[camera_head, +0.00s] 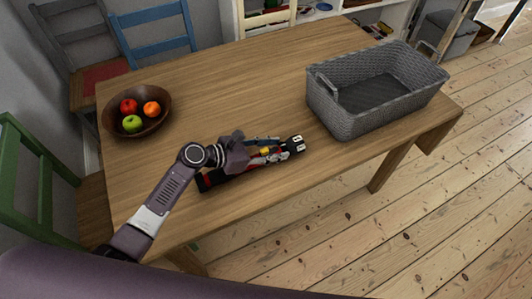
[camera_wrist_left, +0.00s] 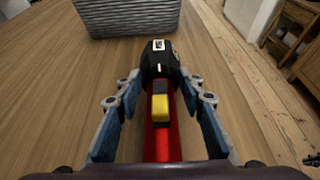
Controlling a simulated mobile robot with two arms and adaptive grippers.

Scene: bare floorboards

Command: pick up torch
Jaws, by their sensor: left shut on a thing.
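The torch (camera_wrist_left: 160,128) has a red body with a yellow and black switch and a black head. In the left wrist view it lies lengthwise between the fingers of my left gripper (camera_wrist_left: 160,115). In the head view the torch (camera_head: 206,182) is on or just above the wooden table near its front edge; I cannot tell whether it touches the wood. My left gripper (camera_head: 266,150) is shut on it and hides its middle. The black end with white marks points right. My right gripper is not in view.
A grey woven basket (camera_head: 345,123) stands at the table's right end. A brown bowl (camera_head: 160,122) with red, orange and green fruit is at the left. The middle of the wooden table (camera_head: 240,85) is clear. Blue (camera_head: 150,17) and green (camera_head: 20,195) chairs stand around it.

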